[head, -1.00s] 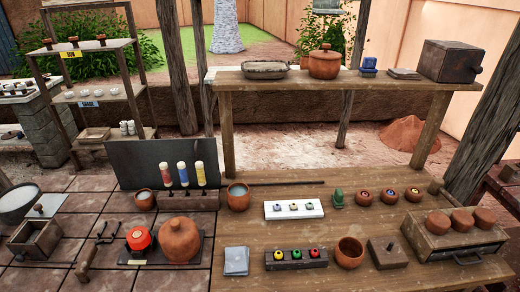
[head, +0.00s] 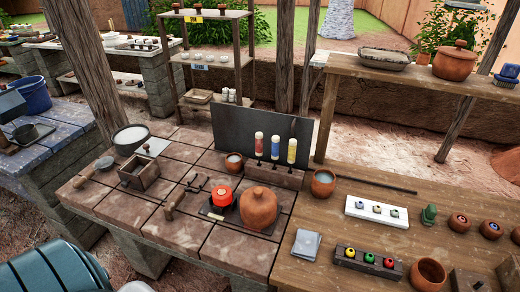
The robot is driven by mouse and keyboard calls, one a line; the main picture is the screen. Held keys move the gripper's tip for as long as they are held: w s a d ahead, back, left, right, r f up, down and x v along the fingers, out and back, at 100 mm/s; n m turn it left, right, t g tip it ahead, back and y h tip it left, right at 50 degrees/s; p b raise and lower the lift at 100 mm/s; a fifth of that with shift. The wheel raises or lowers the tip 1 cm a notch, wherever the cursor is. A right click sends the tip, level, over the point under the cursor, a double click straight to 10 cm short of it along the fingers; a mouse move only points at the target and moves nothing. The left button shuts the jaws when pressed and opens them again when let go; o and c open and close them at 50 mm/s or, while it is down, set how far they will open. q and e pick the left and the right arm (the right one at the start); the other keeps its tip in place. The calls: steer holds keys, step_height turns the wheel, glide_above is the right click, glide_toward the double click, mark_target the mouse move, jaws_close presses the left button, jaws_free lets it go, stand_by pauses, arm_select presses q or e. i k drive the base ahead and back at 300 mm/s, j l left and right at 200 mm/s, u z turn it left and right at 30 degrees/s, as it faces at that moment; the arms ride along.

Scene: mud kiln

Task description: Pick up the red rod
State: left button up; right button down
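A red rod-like tube with a white top (head: 259,146) stands upright in a dark wooden holder (head: 268,175). The holder sits at the back of the tiled counter, in front of a dark upright panel (head: 262,121). Neither of my grippers is in view.
A small clay cup (head: 234,162) and a clay pot (head: 323,183) flank the holder. A thin dark rod (head: 376,185) lies on the wooden table to the right.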

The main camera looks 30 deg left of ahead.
mark_target(259, 135)
steer(key=u, duration=1.25)
